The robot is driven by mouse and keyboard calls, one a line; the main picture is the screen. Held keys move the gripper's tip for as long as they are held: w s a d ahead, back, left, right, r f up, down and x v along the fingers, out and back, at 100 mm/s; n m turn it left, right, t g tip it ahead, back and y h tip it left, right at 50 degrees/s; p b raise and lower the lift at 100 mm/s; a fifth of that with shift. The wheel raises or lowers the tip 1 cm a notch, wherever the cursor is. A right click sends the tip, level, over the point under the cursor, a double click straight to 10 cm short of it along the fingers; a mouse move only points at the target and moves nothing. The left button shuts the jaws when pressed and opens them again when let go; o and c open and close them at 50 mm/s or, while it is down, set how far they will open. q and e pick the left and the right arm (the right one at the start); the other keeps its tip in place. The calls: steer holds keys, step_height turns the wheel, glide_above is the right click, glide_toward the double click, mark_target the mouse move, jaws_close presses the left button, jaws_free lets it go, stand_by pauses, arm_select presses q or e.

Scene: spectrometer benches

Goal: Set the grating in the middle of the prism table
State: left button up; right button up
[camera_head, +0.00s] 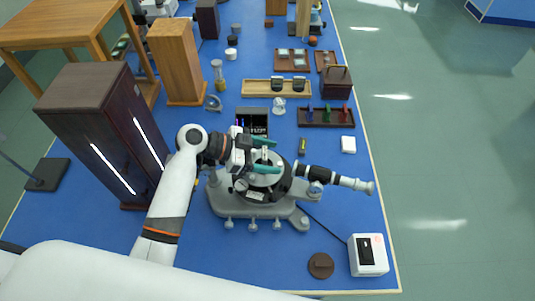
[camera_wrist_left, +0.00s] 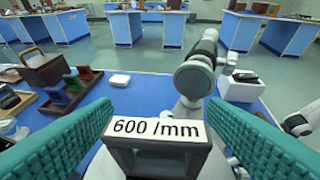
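The grating, a dark framed piece labelled "600 /mm" (camera_wrist_left: 158,131), stands upright between my left gripper's teal fingers in the left wrist view. My left gripper (camera_head: 265,156) is over the spectrometer's round centre in the head view. Its fingertips (camera_wrist_left: 158,110) meet both side edges of the grating, so it looks shut on it. The spectrometer (camera_head: 250,209) has a grey base. The prism table is mostly hidden under the gripper, and I cannot tell whether the grating touches it. My right gripper is not in view.
The telescope (camera_head: 335,178) sticks out to the right of the spectrometer. A dark cabinet (camera_head: 95,125) stands left of my arm. A white box (camera_head: 368,255) and a brown disc (camera_head: 321,265) lie at the front right. A rack of coloured pieces (camera_head: 326,117) is behind.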

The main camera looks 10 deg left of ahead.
arm_select(q)
steer(key=shift+r, duration=0.1)
steer(key=b+v, duration=0.2)
steer(key=v, duration=0.4)
steer(key=shift+s+a+r, duration=0.1)
steer(key=shift+a, duration=0.3)
steer(key=shift+s+a+r, duration=0.1)
steer(key=shift+a+r, duration=0.15)
steer(key=shift+r, duration=0.05)
